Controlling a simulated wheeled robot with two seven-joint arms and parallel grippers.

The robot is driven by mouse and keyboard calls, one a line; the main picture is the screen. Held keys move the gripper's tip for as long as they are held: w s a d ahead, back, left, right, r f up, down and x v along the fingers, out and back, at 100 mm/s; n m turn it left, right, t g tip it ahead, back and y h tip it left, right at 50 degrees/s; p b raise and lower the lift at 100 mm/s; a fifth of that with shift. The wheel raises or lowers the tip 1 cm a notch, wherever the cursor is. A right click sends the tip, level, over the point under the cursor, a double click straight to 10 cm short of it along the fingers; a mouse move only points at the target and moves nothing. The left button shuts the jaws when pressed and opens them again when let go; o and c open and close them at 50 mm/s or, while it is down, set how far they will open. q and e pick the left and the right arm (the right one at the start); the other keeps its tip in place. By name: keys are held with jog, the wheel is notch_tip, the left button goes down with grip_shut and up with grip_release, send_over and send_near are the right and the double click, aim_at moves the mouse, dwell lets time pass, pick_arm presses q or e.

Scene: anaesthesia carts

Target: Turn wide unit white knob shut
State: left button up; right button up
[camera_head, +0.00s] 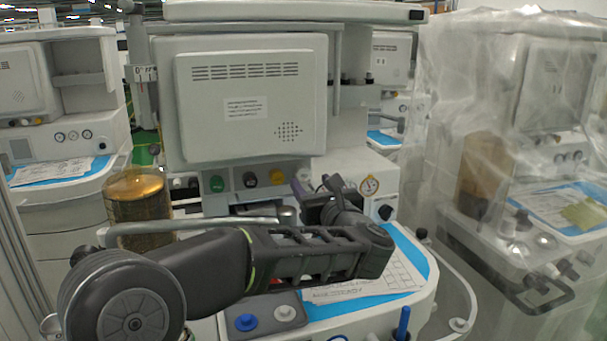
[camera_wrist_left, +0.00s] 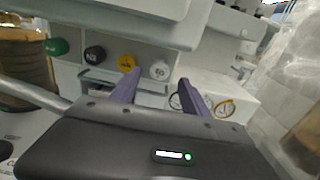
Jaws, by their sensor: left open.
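The wide unit (camera_head: 345,160) stands in front of me with a row of knobs under its screen panel: green (camera_head: 216,183), black (camera_head: 250,180) and yellow (camera_head: 277,176). The white knob (camera_wrist_left: 160,69) is at the right end of that row in the left wrist view; in the head view it is largely hidden behind my gripper. My left gripper (camera_wrist_left: 158,82) is open, its two purple fingers pointing at the row. The white knob appears between the fingertips, with the yellow knob (camera_wrist_left: 127,62) just left of them. I cannot tell whether the fingers touch it. My right gripper is in neither view.
A round gauge (camera_head: 369,185) sits right of the row. An amber canister (camera_head: 138,200) stands at the left. A metal bar (camera_head: 190,226) runs below the knobs. Papers lie on the blue worktop (camera_head: 408,252). A plastic-covered cart (camera_head: 520,150) is close on the right.

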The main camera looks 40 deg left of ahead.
aim_at(304, 175)
pick_arm(q)
jog(key=x, duration=0.6)
jog(key=shift+a+p, duration=0.1)
jog(key=shift+p, duration=0.3)
grip_shut()
